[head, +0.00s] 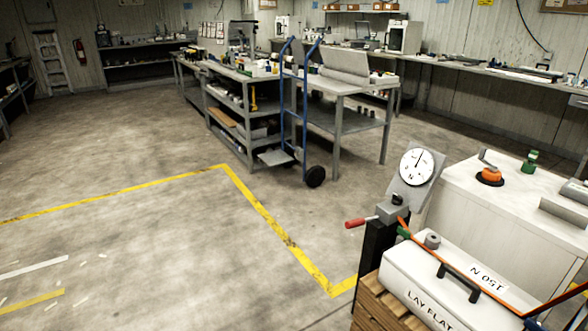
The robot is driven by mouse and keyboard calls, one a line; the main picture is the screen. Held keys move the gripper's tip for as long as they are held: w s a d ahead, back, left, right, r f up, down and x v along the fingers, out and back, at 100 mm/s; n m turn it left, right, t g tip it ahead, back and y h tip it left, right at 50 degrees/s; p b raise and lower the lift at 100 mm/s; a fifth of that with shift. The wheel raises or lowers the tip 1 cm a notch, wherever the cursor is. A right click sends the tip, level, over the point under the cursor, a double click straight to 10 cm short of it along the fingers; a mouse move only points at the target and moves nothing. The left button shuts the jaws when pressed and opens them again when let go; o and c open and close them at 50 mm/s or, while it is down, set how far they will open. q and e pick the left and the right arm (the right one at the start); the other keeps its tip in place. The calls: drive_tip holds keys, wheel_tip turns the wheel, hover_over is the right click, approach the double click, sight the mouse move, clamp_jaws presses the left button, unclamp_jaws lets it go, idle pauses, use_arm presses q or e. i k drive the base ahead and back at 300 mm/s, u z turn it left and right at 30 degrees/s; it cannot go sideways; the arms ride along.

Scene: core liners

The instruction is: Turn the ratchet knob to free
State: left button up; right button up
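Neither of my grippers is in view. At the lower right, a grey ratchet-like block (390,211) sits on top of a black post (376,246). A small dark knob (396,199) is on top of the block, and a red handle (357,222) sticks out to its left. The knob's setting is too small to read. A round white dial (416,167) marked N stands on a grey plate just behind it. An orange strap (455,270) runs from near the block across a white case (410,277) marked LAY FLAT.
The case rests on a wooden pallet or crate (388,305). A white cabinet (480,205) behind carries an orange-based item (490,176) and a green item (530,161). A blue hand truck (283,110) stands by the workbenches. The floor (150,240) at left is clear.

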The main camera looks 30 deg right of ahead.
sight(396, 200)
drive_tip(key=u, duration=0.15)
drive_tip(key=i, duration=2.2)
drive_tip(key=z, duration=1.35)
drive_tip(key=i, duration=1.25)
drive_tip(key=z, duration=1.2)
